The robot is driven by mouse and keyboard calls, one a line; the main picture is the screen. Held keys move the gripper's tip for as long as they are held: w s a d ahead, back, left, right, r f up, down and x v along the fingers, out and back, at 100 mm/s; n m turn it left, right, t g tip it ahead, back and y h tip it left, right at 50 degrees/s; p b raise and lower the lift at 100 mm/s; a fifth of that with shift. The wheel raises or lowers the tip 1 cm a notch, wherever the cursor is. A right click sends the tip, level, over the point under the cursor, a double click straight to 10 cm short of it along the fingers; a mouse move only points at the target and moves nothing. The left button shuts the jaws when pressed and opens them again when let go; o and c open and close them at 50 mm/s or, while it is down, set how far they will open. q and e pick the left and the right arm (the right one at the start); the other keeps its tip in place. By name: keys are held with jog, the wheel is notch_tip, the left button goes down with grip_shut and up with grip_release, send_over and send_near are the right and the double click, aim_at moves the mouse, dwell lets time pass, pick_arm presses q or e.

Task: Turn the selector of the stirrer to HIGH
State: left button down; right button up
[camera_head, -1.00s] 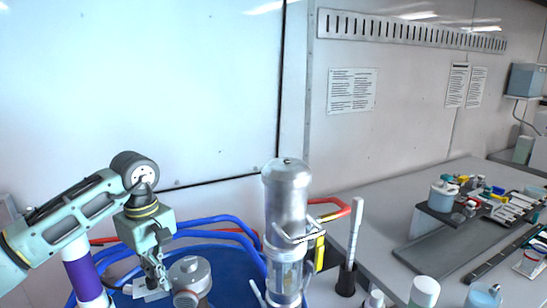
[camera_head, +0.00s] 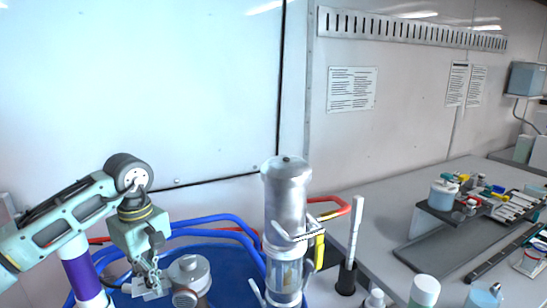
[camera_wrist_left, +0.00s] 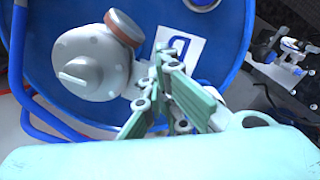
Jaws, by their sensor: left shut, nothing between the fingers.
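The stirrer (camera_head: 188,277) is a grey rounded housing on the blue drum lid, with a reddish-brown round end piece on its side. In the left wrist view the stirrer (camera_wrist_left: 92,62) shows a pale bar-shaped selector (camera_wrist_left: 74,79) on its top face; its markings are not legible. My left gripper (camera_head: 153,284) is shut and empty, just left of the stirrer in the head view. In the left wrist view its fingers (camera_wrist_left: 163,62) are beside the housing, over the drum lid near a white label, apart from the selector. My right gripper is not in view.
The blue drum (camera_wrist_left: 228,50) has blue tubing around it. A tall silver cylinder (camera_head: 286,198) with a handle stands right of the stirrer. A wall stands behind.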

pick_arm(q)
jog(key=shift+a+f, duration=0.15)
jog(key=shift+a, duration=0.1)
jog(key=shift+r, duration=0.25)
jog(key=shift+s, duration=0.25)
notch_tip(320, 180, up, 6)
jog(key=p, duration=0.3)
jog(key=shift+s+d+p, duration=0.1)
jog(key=shift+d+p, duration=0.05)
jog(key=shift+p, duration=0.2)
